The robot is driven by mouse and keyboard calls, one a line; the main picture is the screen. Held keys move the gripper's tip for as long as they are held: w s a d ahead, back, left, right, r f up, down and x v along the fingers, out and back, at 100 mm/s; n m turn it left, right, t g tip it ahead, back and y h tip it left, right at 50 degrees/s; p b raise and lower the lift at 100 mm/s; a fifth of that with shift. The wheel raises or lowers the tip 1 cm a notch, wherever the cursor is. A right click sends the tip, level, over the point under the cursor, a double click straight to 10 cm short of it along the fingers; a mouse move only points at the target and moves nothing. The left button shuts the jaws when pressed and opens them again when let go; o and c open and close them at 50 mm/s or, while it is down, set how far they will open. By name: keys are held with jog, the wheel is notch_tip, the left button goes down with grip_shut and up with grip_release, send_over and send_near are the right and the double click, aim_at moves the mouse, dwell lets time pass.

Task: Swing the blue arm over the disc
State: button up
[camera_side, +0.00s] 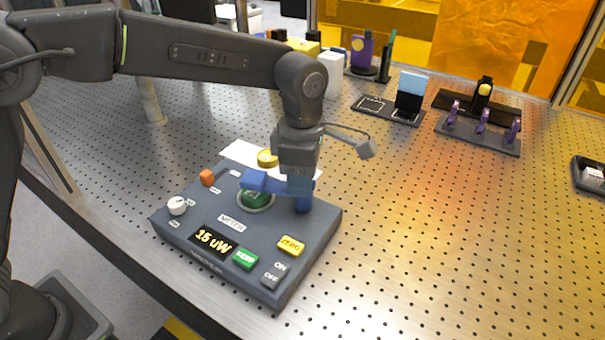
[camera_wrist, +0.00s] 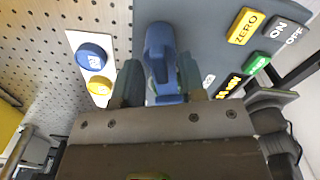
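The grey meter box (camera_side: 170,213) lies on the perforated table. On its top is a green disc (camera_side: 256,199) in a pale ring. The blue arm (camera_side: 255,181) reaches from its blue post at the right toward the left, and its end covers part of the disc in the side view. My gripper (camera_side: 299,183) points down at the post end of the blue arm. In the wrist view the blue arm (camera_wrist: 161,65) stands between my two fingers (camera_wrist: 160,80), with no clear gap on either side.
A white card (camera_wrist: 76,40) beside the box bears a blue puck (camera_wrist: 93,57) and a gold puck (camera_side: 267,158). The box carries a white knob (camera_side: 177,206), an orange block (camera_side: 207,177), a yellow ZERO button (camera_side: 291,246) and a display reading 15 uW (camera_side: 213,242). The table's right side is mostly clear.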

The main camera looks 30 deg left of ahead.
notch_tip(320, 180, up, 14)
dwell(0.7)
jog(key=shift+f, duration=0.1)
jog(key=s+a+r+m+t, duration=0.2)
jog(key=s+a+m+t, duration=0.1)
jog(key=s+a+m, duration=0.95)
jog(key=s+a+f+m+t, duration=0.2)
jog(key=s+a+f+m, duration=0.6)
jog(key=s+f+m, duration=0.1)
jog(key=shift+s+m+t, duration=0.3)
jog(key=shift+s+m, duration=0.05)
